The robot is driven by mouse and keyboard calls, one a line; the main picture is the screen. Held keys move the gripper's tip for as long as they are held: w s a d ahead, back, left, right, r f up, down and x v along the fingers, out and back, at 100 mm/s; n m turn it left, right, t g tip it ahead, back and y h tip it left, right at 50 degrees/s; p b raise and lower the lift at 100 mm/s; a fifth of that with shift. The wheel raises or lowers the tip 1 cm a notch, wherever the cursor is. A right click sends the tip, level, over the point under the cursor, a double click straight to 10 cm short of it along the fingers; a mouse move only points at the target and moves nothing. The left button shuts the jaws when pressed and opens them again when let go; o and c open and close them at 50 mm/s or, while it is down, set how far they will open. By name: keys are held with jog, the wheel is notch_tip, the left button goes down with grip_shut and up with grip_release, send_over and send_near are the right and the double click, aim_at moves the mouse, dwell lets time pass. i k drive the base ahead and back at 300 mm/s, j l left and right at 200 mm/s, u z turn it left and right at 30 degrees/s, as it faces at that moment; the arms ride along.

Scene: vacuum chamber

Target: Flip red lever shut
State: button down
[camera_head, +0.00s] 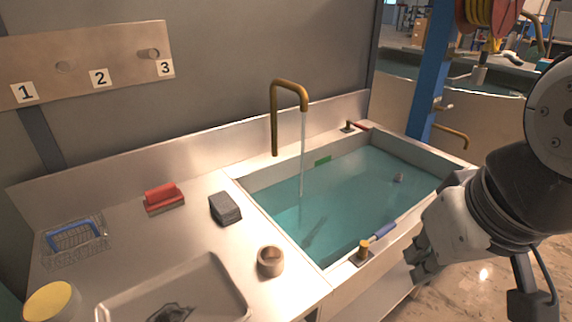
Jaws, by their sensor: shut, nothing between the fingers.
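The red lever (360,126) sits on a small brass valve at the back rim of the sink, right of the tap. It is small in view. A brass tap (274,120) stands at the back, with a thin stream of water (302,155) running from it into the sink (252,205), which holds blue-green water. A blue lever (383,231) on a brass valve is on the front rim. My gripper (418,268) is shut and empty at the lower right, just in front of the sink's front rim, well apart from the red lever.
The left counter holds a grey tray (238,285), a round brown cup (270,262), a dark block (225,208), a red brush (163,196) and a wire basket (92,258). A blue post (432,80) stands behind the sink's right side. The space above the water is open except around the tap.

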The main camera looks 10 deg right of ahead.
aim_at(348, 127)
jog(key=i+l, duration=0.15)
jog(key=l, duration=0.2)
jog(key=i+l+u, duration=0.1)
jog(key=l, duration=0.3)
jog(key=i+l, duration=0.25)
jog(key=i+l+u, duration=0.15)
jog(key=l, duration=0.35)
jog(key=i+l, duration=0.1)
jog(key=l, duration=0.3)
jog(key=i+l+u, duration=0.1)
jog(key=l, duration=0.3)
jog(key=i+l, duration=0.2)
jog(key=l, duration=0.2)
jog(key=u, duration=0.05)
